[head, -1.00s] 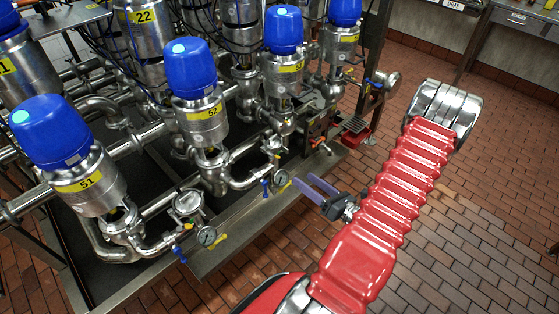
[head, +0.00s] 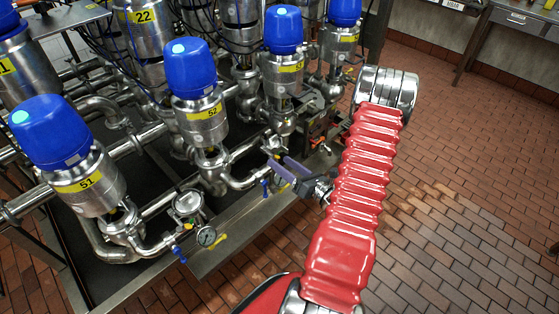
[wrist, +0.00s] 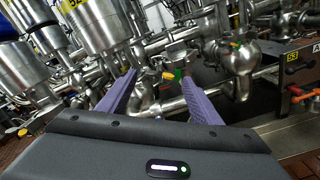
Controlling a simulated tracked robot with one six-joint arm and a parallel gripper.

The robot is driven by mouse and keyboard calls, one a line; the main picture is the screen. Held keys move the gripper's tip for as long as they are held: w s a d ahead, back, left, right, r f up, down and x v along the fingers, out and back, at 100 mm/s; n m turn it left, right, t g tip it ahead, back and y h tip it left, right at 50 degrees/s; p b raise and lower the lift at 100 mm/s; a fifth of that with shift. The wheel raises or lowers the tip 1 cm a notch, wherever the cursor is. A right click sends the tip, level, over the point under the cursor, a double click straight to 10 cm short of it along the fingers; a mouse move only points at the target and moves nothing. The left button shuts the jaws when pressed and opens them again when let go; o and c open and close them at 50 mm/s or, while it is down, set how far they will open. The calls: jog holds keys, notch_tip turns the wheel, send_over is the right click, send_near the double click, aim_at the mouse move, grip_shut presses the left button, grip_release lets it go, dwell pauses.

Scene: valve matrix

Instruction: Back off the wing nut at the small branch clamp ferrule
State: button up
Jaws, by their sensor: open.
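My gripper (head: 279,160) is open, its two purple fingers reaching left toward the pipe branch below valve 52. In the wrist view the fingers (wrist: 158,76) point forward at the steel pipework, with a gap between them. Nothing is visibly held. The wing nut and its clamp ferrule are too small to make out. In the head view the fingers partly cover the small branch fitting.
Valve 51 (head: 68,150) and valve 52 (head: 200,95) stand on the skid. Brick floor (head: 460,200) is clear at right.

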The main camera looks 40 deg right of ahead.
aim_at(272, 156)
jog(key=shift+w, duration=1.25)
jog(key=c, duration=1.1)
